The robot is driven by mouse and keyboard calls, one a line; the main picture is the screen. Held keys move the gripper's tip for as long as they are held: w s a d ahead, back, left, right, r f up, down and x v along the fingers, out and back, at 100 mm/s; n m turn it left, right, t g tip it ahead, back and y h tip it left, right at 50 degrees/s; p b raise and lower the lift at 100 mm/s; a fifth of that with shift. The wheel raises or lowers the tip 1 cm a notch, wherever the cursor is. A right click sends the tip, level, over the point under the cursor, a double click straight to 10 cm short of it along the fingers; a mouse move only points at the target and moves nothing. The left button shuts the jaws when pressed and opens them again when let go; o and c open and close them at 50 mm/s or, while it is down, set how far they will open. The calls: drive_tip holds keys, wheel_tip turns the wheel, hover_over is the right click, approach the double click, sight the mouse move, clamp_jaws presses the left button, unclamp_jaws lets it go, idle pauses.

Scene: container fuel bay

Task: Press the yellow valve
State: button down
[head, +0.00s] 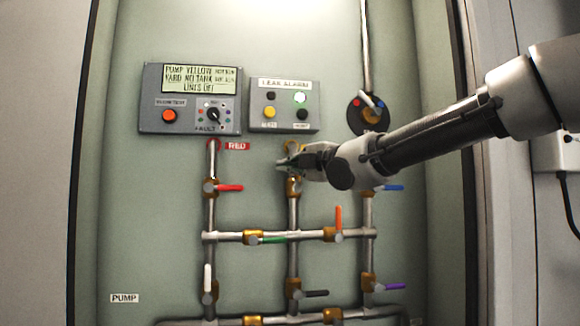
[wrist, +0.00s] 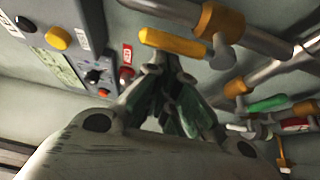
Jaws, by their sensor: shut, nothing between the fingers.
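The yellow valve shows in the wrist view as a yellow lever handle (wrist: 172,43) beside a brass pipe fitting (wrist: 214,20). In the head view my gripper hides the handle; the brass body of the middle pipe's upper valve (head: 294,187) shows just below the fingers. My gripper (head: 284,162) is shut and empty, reaching in from the right in front of the middle pipe. In the wrist view its fingertips (wrist: 163,68) are right beside the yellow handle, near its free end. I cannot tell whether they touch it.
A red-handled valve (head: 229,188) is to the left and a blue-handled one (head: 392,188) to the right. Green (head: 272,240) and orange (head: 338,217) handles sit below. The leak alarm box (head: 284,86) and pump panel (head: 150,122) are above.

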drive_tip(key=shift+w+d+r+m+t, duration=0.15)
drive_tip(key=shift+d+m+t, duration=0.25)
drive_tip(key=shift+m, duration=0.3)
drive_tip(key=d+f+m+t+h, duration=0.1)
drive_tip(key=d+m+t+h, duration=0.2)
drive_tip(key=m, duration=0.7)
drive_tip(key=w+d+f+m+t+h, duration=0.1)
drive_tip(key=d+f+m+t+h, duration=0.1)
drive_tip(key=m+t, duration=0.4)
drive_tip(key=shift+w+d+f+m+h, duration=0.3)
drive_tip(key=shift+d+m, duration=0.55)
drive_tip(key=shift+m, duration=1.65)
drive_tip(key=shift+r, duration=0.1)
